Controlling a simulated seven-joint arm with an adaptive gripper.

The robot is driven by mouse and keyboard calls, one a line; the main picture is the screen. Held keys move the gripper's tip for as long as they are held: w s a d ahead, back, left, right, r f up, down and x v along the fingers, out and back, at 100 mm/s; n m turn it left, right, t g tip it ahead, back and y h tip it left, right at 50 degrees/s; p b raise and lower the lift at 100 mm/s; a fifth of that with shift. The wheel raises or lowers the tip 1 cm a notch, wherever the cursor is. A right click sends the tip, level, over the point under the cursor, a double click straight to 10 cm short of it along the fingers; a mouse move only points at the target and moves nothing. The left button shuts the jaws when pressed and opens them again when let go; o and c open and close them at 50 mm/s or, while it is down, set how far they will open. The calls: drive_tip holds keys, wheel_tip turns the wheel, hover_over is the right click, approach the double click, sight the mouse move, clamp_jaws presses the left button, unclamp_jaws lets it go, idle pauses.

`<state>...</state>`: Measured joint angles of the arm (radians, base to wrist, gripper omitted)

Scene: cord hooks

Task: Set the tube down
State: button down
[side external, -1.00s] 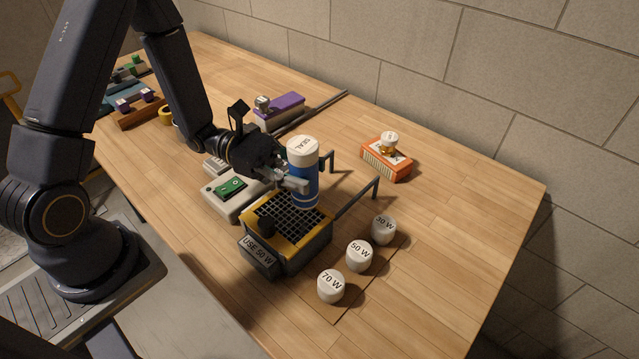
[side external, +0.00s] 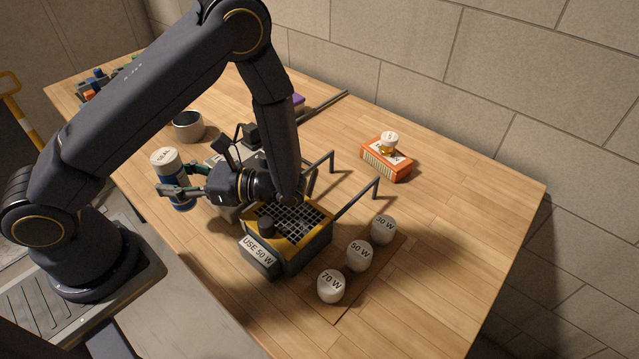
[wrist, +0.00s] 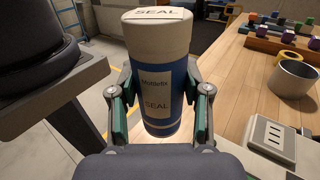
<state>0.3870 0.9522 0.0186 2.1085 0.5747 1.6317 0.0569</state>
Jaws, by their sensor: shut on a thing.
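The tube (side external: 167,163) is a blue cylinder with a white cap marked SEAL. It stands upright in my gripper (side external: 180,190), near the left edge of the table in the side view. In the wrist view the tube (wrist: 158,80) fills the space between the two green-padded fingers of my gripper (wrist: 158,112), which are shut on it. The wooden table (side external: 450,220) shows beneath. I cannot tell whether the tube's bottom touches the tabletop.
A grey metal cup (side external: 188,126) stands behind the tube. A yellow-topped box with a grid (side external: 290,240) and a USE 50 W label is to the right, with white knobs (side external: 359,255) beyond. An orange box (side external: 386,160) sits farther back.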

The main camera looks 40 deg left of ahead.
drive_tip(key=w+r+m+t+y, duration=0.25)
drive_tip(key=w+m+t, duration=0.55)
drive_tip(key=w+t, duration=0.45)
drive_tip(key=w+d+r+m+t+h, duration=0.2)
drive_tip(key=w+d+m+t+h, duration=0.2)
drive_tip(key=w+d+m+t, duration=0.55)
drive_tip(key=w+d+r+m+t+h, duration=0.1)
drive_tip(key=w+d+m+t+h, duration=0.3)
drive_tip(key=d+h, duration=0.7)
drive_tip(key=s+d+r+m+t+h, duration=0.15)
drive_tip(key=d+m+h, duration=0.45)
drive_tip(key=d, duration=0.9)
drive_tip(key=shift+m+t+h, duration=0.25)
drive_tip(key=shift+w+d+f, duration=1.05)
drive_tip(key=shift+w+f, duration=1)
drive_tip(key=shift+f, duration=0.2)
drive_tip(key=shift+w+d+f, duration=1)
drive_tip(key=shift+w+f, duration=1.05)
drive_tip(key=shift+f, duration=0.2)
drive_tip(key=shift+w+d+f, duration=1.05)
drive_tip(key=shift+w+f, duration=1)
drive_tip(key=shift+f, duration=0.2)
drive_tip(key=shift+f, duration=0.15)
